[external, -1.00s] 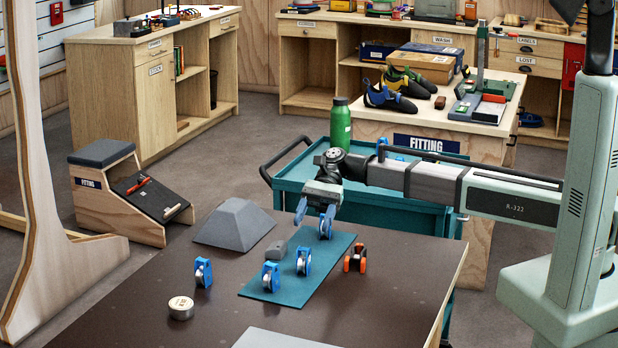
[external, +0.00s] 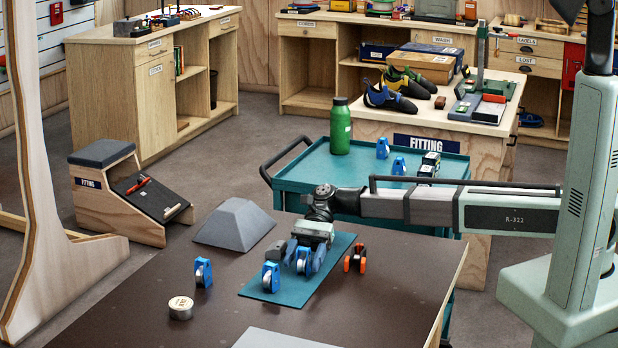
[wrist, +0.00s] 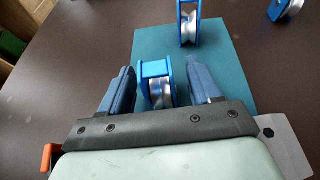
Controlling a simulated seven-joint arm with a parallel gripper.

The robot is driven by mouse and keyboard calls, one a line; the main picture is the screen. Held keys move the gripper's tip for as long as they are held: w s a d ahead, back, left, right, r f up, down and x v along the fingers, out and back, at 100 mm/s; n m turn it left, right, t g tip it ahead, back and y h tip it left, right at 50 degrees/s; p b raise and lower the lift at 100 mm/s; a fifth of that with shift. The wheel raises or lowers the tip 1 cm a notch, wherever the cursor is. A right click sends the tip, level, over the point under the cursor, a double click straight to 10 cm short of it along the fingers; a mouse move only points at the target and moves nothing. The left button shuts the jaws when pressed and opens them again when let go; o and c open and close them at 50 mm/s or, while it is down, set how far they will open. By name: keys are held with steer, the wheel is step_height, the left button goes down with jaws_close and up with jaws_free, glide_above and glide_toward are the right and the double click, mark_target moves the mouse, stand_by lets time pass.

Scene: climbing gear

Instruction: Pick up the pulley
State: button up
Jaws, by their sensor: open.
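Several blue pulleys with silver wheels stand on the dark table. My gripper (external: 304,264) is open and low over the teal mat (external: 257,287), pointing down. In the wrist view, one blue pulley (wrist: 157,69) stands between the two spread fingers of my gripper (wrist: 160,78), with a visible gap at the right finger. The same pulley shows in the external view (external: 303,260). A second blue pulley (external: 270,277) stands on the mat nearer the camera. A third (external: 203,272) stands off the mat to the left. An orange and dark pulley (external: 355,259) stands right of the mat.
A grey block (external: 276,250) lies at the mat's left edge, near a grey pyramid (external: 236,224). A round tin (external: 181,308) stands at front left. The teal cart (external: 310,178) behind holds a green bottle (external: 340,127) and more blue pulleys (external: 382,148). The table's right front is clear.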

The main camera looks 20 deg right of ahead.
mark_target(301, 257)
steer(key=shift+x, duration=0.9)
steer(key=shift+c, duration=0.4)
steer(key=c, duration=1)
steer(key=shift+r, duration=0.1)
step_height(301, 257, up, 10)
steer(key=shift+w+f, duration=0.1)
